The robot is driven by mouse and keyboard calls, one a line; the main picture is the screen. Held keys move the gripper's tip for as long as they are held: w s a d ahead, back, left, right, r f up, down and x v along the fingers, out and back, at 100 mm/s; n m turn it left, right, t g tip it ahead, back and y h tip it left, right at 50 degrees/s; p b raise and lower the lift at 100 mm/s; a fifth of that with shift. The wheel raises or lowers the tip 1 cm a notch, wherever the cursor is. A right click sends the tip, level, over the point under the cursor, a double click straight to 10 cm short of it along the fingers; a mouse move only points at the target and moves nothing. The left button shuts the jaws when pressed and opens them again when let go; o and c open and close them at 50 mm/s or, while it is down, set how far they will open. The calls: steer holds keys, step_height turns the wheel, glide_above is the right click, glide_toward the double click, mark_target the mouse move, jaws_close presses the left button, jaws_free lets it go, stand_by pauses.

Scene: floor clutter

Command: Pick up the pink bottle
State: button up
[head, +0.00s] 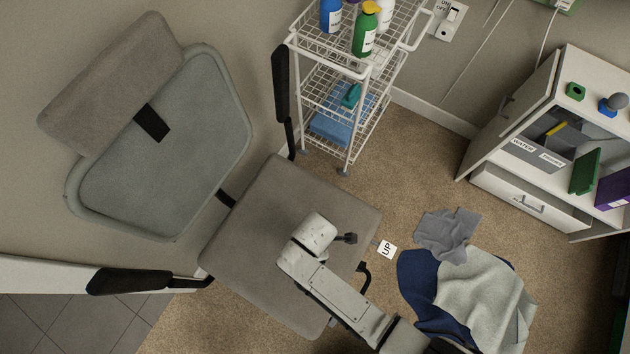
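I see no pink bottle in the head view. Several bottles stand on the top shelf of a white wire trolley (345,62). They include a blue bottle (330,16), a green bottle (365,36) with a yellow cap, and a white bottle (385,14) cut by the top edge. A small purple part shows between them, mostly hidden. My arm reaches up from the bottom edge and bends over the chair seat. I cannot make out my gripper's fingers.
A grey office chair (275,225) with black armrests fills the left and middle. Grey and navy clothes (485,290) lie on the carpet. A white cabinet (525,180) with an open door stands right. Carpet (415,165) between trolley and cabinet is clear.

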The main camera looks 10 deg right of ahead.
steer(key=c, duration=1.3)
steer(key=shift+c, duration=0.4)
steer(key=shift+r, duration=0.1)
